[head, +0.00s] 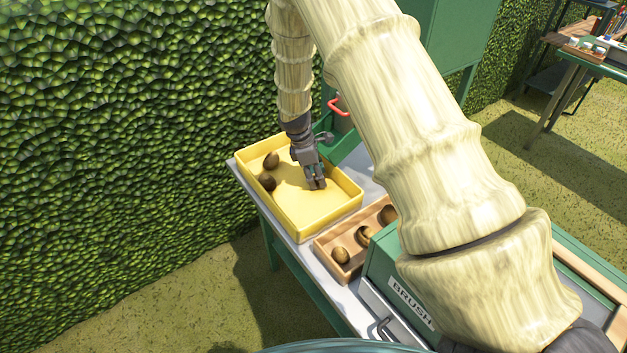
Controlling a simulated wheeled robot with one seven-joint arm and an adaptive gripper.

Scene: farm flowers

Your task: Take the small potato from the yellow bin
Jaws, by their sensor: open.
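The yellow bin (308,226) is a shallow open tray on a narrow bench. Two dark brown potatoes lie close together in its left part. The upper potato (271,160) and the lower potato (267,182) look similar in size, so I cannot tell surely which is the small one. My gripper (316,184) points down over the right part of the bin, to the right of both potatoes and apart from them. It is open, with nothing seen between its fingers. I cannot tell whether the fingertips touch the bin floor.
A wooden tray (325,243) with several brown potatoes stands right beside the bin, partly hidden by my arm. A green box labelled BRUSH (409,301) is in front of it. A hedge (120,130) rises on the left. A green table (590,62) stands far right.

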